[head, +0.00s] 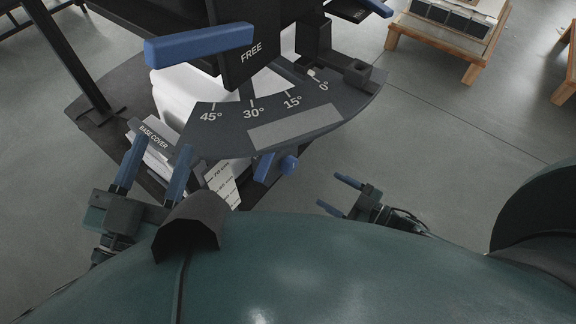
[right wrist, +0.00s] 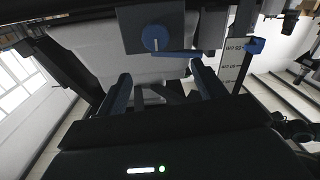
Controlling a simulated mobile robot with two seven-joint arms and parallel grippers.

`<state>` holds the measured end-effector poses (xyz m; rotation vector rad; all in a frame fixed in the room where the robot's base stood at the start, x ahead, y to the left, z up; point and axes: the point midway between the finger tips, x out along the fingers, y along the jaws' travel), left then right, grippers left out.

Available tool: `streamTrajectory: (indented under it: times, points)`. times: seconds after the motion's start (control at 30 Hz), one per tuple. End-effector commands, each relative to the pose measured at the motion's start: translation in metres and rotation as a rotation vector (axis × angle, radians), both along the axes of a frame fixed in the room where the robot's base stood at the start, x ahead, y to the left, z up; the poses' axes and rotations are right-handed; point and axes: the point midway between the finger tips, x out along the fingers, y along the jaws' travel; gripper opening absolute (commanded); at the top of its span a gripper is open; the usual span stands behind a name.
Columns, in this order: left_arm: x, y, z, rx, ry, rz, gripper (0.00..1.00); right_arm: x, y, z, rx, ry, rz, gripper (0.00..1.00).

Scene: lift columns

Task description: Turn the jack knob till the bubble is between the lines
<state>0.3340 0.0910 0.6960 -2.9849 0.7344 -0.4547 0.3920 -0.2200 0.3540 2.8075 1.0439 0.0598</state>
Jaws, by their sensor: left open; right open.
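A round blue knob (head: 289,165) sits under the front edge of the grey angle plate, beside a blue lever (head: 264,168). In the right wrist view a round blue knob (right wrist: 154,38) shows on a dark block, with a blue bar beside it. Which of these is the jack knob I cannot tell. No bubble or lines can be made out. My left gripper (head: 158,150) is open, its blue fingers near the part marked BASE COVER. My right gripper (head: 338,193) is open, right of and apart from the blue knob; its fingers (right wrist: 163,85) show below the knob in the wrist view.
The angle plate (head: 300,134) is marked 45° to 0°. A black part marked FREE with a blue handle (head: 199,45) overhangs it. A white strip with height marks (head: 221,183) stands below. Floor right of the stand is clear.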

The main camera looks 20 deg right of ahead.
Motion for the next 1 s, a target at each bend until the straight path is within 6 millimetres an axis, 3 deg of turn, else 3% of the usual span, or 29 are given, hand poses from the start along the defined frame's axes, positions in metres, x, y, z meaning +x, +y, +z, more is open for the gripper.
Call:
streamTrajectory:
  times: [0.03, 0.27, 0.7, 1.0]
  points:
    - [-0.002, -0.001, -0.007, -0.005, -0.014, -0.005, 0.49, 0.000, -0.004, -0.013, 0.000, -0.005, 0.010, 0.69]
    - [-0.003, -0.001, 0.000, -0.010, -0.058, -0.010, 0.49, 0.008, 0.000, -0.014, 0.007, -0.014, 0.025, 0.69]
    - [0.002, 0.002, 0.027, 0.014, -0.286, -0.014, 0.49, 0.073, 0.059, -0.015, 0.007, -0.016, 0.024, 0.69]
    - [0.001, 0.004, 0.042, 0.023, -0.388, -0.016, 0.49, 0.095, 0.080, -0.014, 0.005, -0.014, 0.024, 0.69]
